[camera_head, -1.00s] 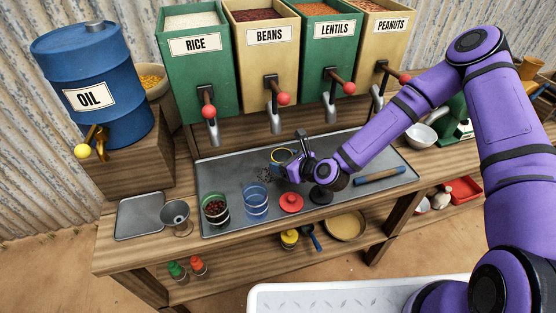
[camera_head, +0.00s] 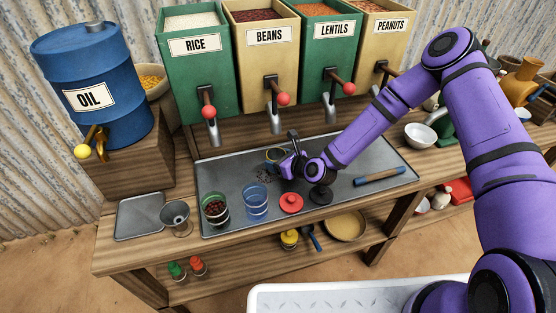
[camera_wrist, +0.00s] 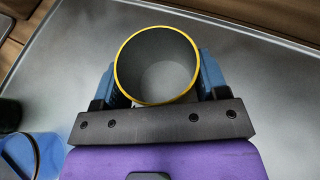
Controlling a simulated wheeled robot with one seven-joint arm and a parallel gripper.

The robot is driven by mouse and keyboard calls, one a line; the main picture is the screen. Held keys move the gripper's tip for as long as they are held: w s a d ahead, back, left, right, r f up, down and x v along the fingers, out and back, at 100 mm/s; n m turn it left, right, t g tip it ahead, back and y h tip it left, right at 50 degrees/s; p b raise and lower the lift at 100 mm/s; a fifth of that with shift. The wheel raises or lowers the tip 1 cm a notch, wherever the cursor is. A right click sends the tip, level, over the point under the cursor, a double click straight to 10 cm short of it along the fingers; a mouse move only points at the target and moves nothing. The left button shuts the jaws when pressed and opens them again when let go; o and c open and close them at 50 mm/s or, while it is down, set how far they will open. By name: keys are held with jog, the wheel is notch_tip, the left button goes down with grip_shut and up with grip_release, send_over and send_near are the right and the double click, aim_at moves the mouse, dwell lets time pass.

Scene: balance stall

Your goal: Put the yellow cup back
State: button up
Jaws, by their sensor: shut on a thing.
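The yellow cup shows in the wrist view (camera_wrist: 157,65) as a round opening with a yellow rim and a grey, empty-looking inside. My gripper (camera_wrist: 157,80) has one blue finger on each side of it and is shut on it. In the head view the cup (camera_head: 274,155) is small and partly hidden by my gripper (camera_head: 283,161), over the back middle of the metal tray (camera_head: 232,170). I cannot tell whether its base touches the tray.
Dark grains lie scattered left of my gripper. Dispenser spouts (camera_head: 276,122) hang behind.

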jog(key=shift+f, duration=0.15)
jog(key=o, duration=1)
jog(key=shift+r, duration=0.25)
jog(key=v, duration=1.2)
